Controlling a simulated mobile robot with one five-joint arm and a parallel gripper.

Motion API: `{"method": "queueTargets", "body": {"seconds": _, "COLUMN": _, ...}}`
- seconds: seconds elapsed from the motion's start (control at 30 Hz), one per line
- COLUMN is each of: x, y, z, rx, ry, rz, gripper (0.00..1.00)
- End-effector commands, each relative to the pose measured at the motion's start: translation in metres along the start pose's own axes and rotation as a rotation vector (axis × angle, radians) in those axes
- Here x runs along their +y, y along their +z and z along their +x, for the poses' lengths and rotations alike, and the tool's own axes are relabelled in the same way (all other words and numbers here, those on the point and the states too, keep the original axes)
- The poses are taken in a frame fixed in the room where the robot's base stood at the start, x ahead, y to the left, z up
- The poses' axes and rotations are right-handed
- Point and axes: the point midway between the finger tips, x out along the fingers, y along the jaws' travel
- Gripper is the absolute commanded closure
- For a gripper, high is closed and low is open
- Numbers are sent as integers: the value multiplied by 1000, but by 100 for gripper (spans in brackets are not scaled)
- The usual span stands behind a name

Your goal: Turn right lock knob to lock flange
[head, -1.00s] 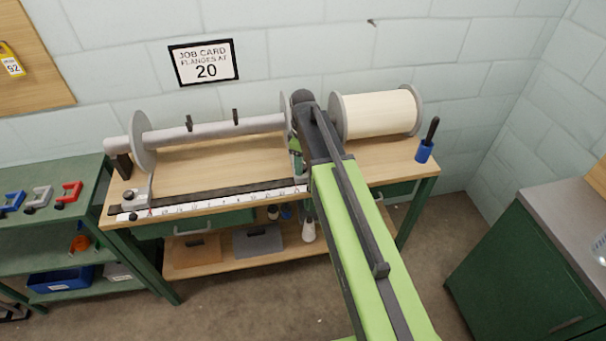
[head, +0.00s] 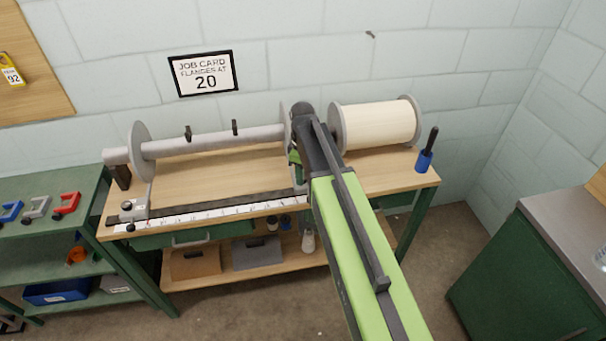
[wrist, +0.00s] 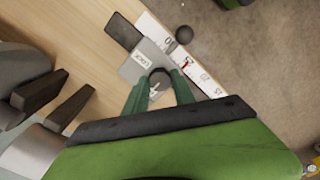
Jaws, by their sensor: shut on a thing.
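The right lock knob (wrist: 158,77) is a dark round knob with a pale marked face, on a grey metal block (wrist: 139,66) with a LOCK label, in the wrist view. My gripper (wrist: 159,92) has its two green fingers shut on the knob, one on each side. In the head view my arm hides the knob and most of the gripper. The right flange (head: 285,122) is a grey disc on the beam, partly behind my arm. The left flange (head: 139,150) stands at the other end of the beam (head: 215,138), above its own block (head: 134,209).
A white ruler (head: 205,214) runs along the bench's front edge; a black ball (wrist: 184,35) sits beside the block. A job card (head: 204,73) on the wall reads 20.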

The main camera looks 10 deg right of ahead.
Motion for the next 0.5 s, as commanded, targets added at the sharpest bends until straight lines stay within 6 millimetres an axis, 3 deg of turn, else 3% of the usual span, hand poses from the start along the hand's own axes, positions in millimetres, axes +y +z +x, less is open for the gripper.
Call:
{"method": "queueTargets", "body": {"seconds": 0.27, "x": -1, "y": -1, "z": 0, "rx": 1, "ry": -1, "rz": 117, "gripper": 100}}
{"method": "queueTargets", "body": {"seconds": 0.5, "x": -2, "y": -2, "z": 0, "rx": 1, "ry": -1, "rz": 322, "gripper": 100}}
